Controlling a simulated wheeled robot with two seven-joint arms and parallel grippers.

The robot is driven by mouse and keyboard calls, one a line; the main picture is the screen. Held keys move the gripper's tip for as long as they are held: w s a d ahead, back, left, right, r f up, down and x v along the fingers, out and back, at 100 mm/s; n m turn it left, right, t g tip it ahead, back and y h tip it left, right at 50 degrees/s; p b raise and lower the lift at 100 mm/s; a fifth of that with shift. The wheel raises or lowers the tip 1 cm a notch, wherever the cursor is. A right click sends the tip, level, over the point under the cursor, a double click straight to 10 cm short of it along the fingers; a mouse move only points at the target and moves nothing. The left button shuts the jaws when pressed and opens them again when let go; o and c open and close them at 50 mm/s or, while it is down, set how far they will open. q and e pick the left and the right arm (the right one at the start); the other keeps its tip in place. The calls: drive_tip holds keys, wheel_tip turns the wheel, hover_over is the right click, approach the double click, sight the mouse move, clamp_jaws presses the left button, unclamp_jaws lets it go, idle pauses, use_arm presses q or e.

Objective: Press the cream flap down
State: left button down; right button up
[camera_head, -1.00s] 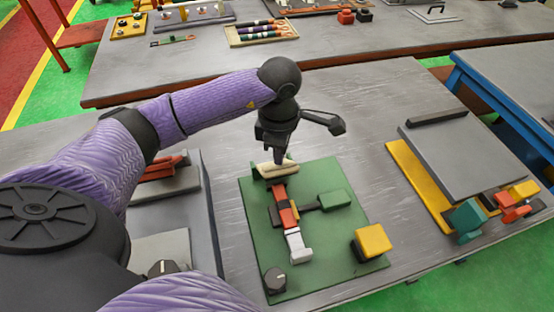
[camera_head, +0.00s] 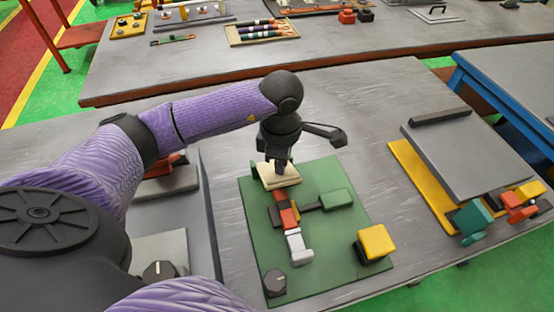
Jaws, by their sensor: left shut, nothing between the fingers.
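The cream flap (camera_head: 275,181) is at the back left end of the green board (camera_head: 325,253), behind the red and white clamp-like part (camera_head: 290,218). Its cream face shows broad and is tilted only slightly. My left gripper (camera_head: 280,170) is shut and points down, with its fingertips at the flap's upper side, seemingly touching it. The fingertips partly cover the flap's back edge. My right gripper is out of view.
On the green board are a green-handled lever (camera_head: 335,199), a yellow block (camera_head: 375,243) and a dark knob (camera_head: 275,283). A grey plate on a yellow base (camera_head: 465,150) stands to the right. Bare table lies between them.

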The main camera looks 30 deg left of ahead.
use_arm(q)
drive_tip(key=shift+s+d+f+b, duration=0.2)
drive_tip(key=shift+f+b, duration=0.25)
drive_tip(key=shift+f, duration=0.2)
drive_tip(key=shift+s+d+f+b, duration=0.2)
drive_tip(key=shift+d+f+b, duration=0.1)
drive_tip(key=shift+d+f, duration=0.1)
